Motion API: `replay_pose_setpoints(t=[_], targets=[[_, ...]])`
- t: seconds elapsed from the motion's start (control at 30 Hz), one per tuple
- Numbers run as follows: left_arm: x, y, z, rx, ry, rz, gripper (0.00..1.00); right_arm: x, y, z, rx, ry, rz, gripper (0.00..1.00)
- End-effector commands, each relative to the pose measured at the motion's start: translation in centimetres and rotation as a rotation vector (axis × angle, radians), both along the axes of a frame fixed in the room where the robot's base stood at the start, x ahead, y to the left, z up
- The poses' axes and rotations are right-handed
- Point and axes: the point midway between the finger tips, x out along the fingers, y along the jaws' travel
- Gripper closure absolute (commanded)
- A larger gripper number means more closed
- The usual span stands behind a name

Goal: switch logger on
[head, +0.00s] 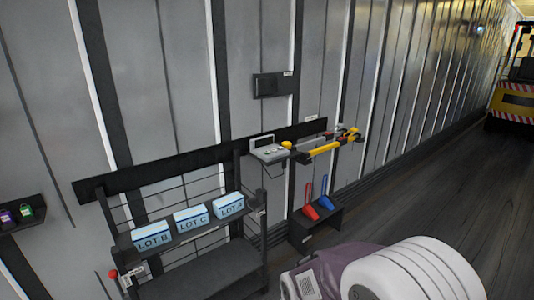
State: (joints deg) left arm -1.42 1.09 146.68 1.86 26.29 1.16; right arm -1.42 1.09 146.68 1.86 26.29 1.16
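Neither of my grippers is in view. No thing here is clearly marked as the logger. A small light grey device (269,151) with a raised back and small buttons or knobs on its top sits on the dark wall rail, right above the rack. A dark flat box (273,85) with a small pale label is fixed to the wall above it. Which of these is the logger, and whether any switch is on, I cannot tell at this size.
A dark rack (207,245) holds blue-and-white boxes marked LOT B, LOT C and LOT A. A low black stand (315,230) holds red and blue items. A purple-and-white bulky object (415,270) fills the bottom right.

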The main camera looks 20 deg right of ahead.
Motion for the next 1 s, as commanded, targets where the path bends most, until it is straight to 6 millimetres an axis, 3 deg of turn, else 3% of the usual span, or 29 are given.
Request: replay_pose_setpoints(t=[0.03,0.1,1.0], targets=[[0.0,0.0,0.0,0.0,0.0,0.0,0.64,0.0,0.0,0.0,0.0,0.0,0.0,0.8],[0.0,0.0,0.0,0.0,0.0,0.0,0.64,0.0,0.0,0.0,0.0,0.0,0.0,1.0],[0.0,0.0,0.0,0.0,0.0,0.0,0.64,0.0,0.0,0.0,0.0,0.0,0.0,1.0]])
